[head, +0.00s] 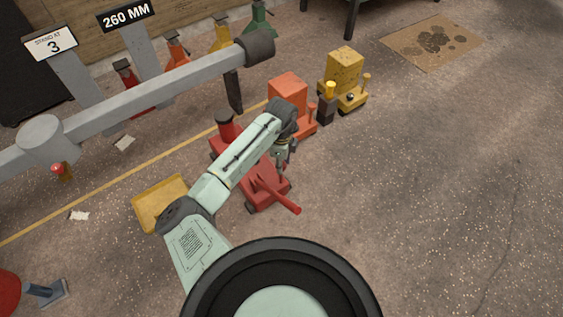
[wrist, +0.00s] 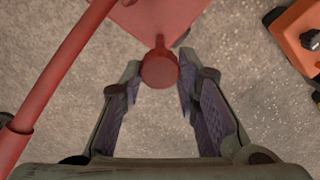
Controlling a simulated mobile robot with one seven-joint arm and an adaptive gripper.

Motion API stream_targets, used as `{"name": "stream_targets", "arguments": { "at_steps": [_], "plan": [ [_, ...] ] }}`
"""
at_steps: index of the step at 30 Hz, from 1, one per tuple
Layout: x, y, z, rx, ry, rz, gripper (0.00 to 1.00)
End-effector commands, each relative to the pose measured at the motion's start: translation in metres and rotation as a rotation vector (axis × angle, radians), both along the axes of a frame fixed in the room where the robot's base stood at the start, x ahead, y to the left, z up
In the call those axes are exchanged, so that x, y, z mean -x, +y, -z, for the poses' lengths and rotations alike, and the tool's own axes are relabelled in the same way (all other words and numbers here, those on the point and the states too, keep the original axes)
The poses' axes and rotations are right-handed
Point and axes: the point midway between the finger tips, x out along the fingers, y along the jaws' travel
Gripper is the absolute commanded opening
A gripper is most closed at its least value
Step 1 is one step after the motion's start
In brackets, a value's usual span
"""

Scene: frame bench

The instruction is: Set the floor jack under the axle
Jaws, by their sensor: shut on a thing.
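The red floor jack (head: 262,196) stands on the concrete floor, with its handle pointing to the lower right and a round dark-topped pad (head: 227,128) at its far end. My gripper (head: 283,160) is over the jack, partly hidden by my arm. In the wrist view its fingers close around a round red knob (wrist: 159,69) on the jack; the jack's body (wrist: 155,14) and handle (wrist: 48,85) also show. The grey axle (head: 150,92) runs across the upper left, beyond and apart from the jack.
An orange unit (head: 288,90) and a yellow unit (head: 344,70) stand beyond the jack. Coloured stands (head: 176,52) line the back. Signs read "STAND AT 3" (head: 51,43) and "260 MM" (head: 126,14). A yellow tray (head: 146,217) lies left. The right floor is clear.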

Motion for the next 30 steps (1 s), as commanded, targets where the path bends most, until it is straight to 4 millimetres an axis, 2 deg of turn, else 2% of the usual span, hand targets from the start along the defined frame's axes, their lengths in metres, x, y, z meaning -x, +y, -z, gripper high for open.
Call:
{"name": "stream_targets", "arguments": {
  "at_steps": [6,20,26,30],
  "plan": [
    [0.000,0.000,0.000,0.000,0.001,0.000,0.00],
    [-0.002,0.002,0.000,0.000,0.001,-0.001,0.00],
    [-0.024,0.018,0.001,-0.002,-0.001,-0.004,0.00],
    [-0.052,0.038,0.002,-0.002,-0.001,-0.006,0.00]
  ]
}}
